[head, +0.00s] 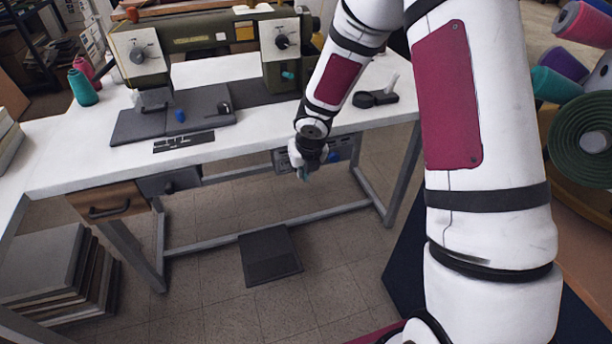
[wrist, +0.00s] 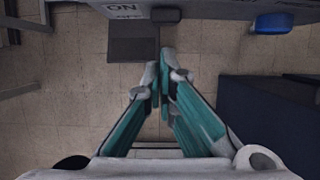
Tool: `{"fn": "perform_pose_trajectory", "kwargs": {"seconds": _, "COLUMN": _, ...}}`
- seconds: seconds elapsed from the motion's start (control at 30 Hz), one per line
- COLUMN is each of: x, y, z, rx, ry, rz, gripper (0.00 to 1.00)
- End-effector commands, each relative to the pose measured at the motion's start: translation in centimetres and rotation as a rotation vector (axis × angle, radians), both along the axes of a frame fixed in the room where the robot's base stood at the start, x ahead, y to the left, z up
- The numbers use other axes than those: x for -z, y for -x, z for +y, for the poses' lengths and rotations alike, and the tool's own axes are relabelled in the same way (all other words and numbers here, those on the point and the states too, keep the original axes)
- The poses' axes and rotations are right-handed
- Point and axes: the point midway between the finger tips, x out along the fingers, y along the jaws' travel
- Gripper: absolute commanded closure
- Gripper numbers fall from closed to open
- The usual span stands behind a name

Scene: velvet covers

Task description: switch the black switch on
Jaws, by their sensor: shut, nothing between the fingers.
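A grey switch box (head: 283,160) hangs under the front edge of the white table, mostly hidden behind my gripper in the head view. In the wrist view, a white ON label (wrist: 124,8) shows at the top edge, with a small black switch (wrist: 165,15) just right of it. Whether the switch is tipped to on or off cannot be told. My gripper (head: 304,175) is in front of the box, pointing at the table's underside. In the wrist view its teal fingers (wrist: 163,72) are closed together and empty, with the tips just below the switch; contact is not visible.
A blue part (wrist: 272,22) sits right of the switch. The white table (head: 60,160) carries a green sewing machine (head: 205,35). A dark pedal (head: 268,256) lies on the floor below. A drawer (head: 108,202) is at the left. The floor below my gripper is open.

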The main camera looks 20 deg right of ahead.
Motion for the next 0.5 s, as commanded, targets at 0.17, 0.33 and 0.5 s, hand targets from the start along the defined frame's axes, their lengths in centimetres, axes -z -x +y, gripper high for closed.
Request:
{"fn": "perform_pose_trajectory", "kwargs": {"seconds": 0.17, "x": -0.1, "y": -1.2, "z": 0.0, "rx": 0.001, "ry": 0.0, "rz": 0.002, "gripper": 1.0}}
{"fn": "perform_pose_trajectory", "kwargs": {"seconds": 0.33, "x": -0.1, "y": -1.5, "z": 0.0, "rx": 0.0, "ry": 0.0, "rz": 0.002, "gripper": 1.0}}
{"fn": "perform_pose_trajectory", "kwargs": {"seconds": 0.5, "x": -0.1, "y": -1.5, "z": 0.0, "rx": 0.0, "ry": 0.0, "rz": 0.002, "gripper": 1.0}}
